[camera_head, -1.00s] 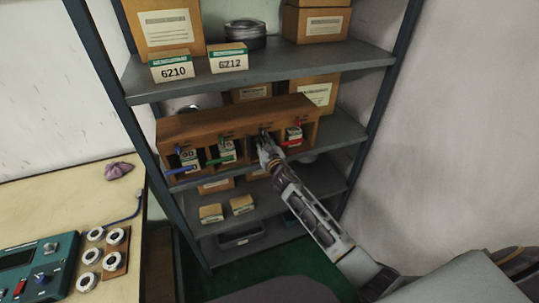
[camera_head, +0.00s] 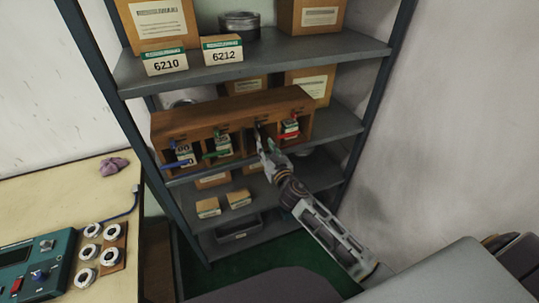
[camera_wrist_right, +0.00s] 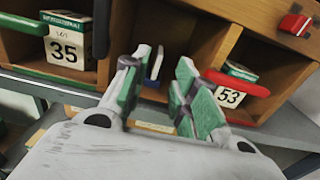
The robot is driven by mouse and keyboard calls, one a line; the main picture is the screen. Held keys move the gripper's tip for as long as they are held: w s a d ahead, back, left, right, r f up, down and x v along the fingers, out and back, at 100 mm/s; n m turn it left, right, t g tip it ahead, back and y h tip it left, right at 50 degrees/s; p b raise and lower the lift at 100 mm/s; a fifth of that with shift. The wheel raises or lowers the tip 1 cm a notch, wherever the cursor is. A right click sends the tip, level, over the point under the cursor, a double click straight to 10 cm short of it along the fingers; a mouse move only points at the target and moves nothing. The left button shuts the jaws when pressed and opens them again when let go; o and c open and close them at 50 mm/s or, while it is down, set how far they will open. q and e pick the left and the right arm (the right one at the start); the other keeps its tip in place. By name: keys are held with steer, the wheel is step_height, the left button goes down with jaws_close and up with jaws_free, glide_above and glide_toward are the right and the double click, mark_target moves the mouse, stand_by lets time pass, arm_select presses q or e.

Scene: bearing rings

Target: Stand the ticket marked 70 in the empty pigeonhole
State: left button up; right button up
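A wooden pigeonhole rack (camera_head: 232,107) stands on the middle shelf. My right gripper (camera_head: 262,146) is at the mouth of its third hole from the left. In the right wrist view the gripper (camera_wrist_right: 162,80) is open, its green-padded fingers apart. A thin white and blue piece (camera_wrist_right: 155,62) stands upright, nearly edge-on, between the fingertips inside that hole (camera_wrist_right: 178,32). Its number cannot be read, so I cannot tell whether it is ticket 70. The ticket marked 35 (camera_wrist_right: 65,42) stands in the hole to the left, and the ticket marked 53 (camera_wrist_right: 230,92) in the hole to the right. My left gripper is not in view.
Coloured bars cross the other holes: blue (camera_head: 178,164), green (camera_head: 217,154) and red (camera_head: 288,136). Boxes marked 6210 (camera_head: 164,60) and 6212 (camera_head: 222,50) sit on the shelf above. A bench with a teal device (camera_head: 38,268) is at left.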

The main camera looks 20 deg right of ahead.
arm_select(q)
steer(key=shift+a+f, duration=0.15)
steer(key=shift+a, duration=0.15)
arm_select(e)
steer(key=shift+s, duration=1.5)
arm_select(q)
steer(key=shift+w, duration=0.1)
